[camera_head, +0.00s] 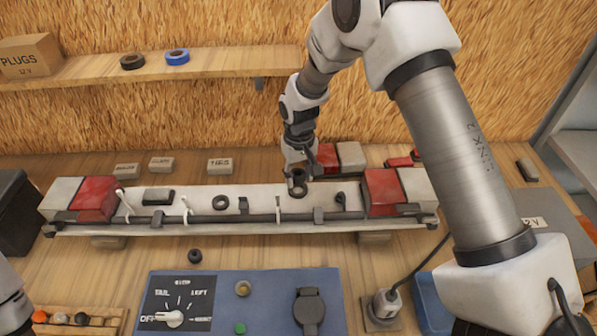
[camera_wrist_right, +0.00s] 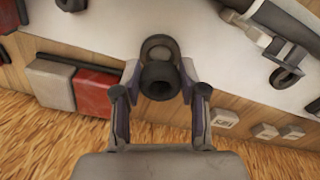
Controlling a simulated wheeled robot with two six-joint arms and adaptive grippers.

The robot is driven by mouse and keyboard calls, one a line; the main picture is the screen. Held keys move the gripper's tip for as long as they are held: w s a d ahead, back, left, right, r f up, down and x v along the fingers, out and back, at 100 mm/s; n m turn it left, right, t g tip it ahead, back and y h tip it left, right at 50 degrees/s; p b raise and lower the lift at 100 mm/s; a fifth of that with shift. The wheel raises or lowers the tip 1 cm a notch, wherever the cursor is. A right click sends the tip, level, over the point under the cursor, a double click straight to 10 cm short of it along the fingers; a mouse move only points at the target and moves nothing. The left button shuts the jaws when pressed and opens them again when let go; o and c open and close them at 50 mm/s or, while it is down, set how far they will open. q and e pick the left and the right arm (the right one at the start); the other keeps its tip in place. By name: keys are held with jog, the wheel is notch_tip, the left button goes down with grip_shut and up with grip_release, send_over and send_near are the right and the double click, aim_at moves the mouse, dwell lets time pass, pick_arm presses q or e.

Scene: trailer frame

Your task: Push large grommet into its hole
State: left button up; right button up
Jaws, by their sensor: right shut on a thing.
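My right gripper (camera_head: 298,176) is shut on a black grommet (camera_head: 297,190) above the white trailer board (camera_head: 250,195). In the right wrist view the gripper (camera_wrist_right: 160,92) has a finger on each side of the round dark grommet (camera_wrist_right: 160,79). A dark ring shape (camera_wrist_right: 158,44) shows just behind it against the white board; I cannot tell whether it is a hole's rim or part of the grommet, nor whether they touch. A dark ring (camera_head: 221,202) sits farther left on the board. My left gripper is out of view.
Red and white lamps (camera_head: 95,197) (camera_head: 383,192) stand at both board ends. A dark cable (camera_head: 250,217) runs along the front with white ties (camera_head: 186,209). A blue switch panel (camera_head: 225,300) stands in front. A shelf (camera_head: 215,62) holds a plugs box (camera_head: 30,57) and tape rolls.

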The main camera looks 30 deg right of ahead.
jog(key=shift+w, duration=0.2)
jog(key=shift+s+r, duration=0.2)
jog(key=shift+s, duration=0.15)
jog(key=shift+f, duration=0.3)
jog(key=shift+w+f, duration=0.2)
jog(key=shift+w, duration=0.05)
jog(key=shift+s, duration=0.2)
jog(key=shift+f, duration=0.45)
jog(key=shift+f, duration=0.1)
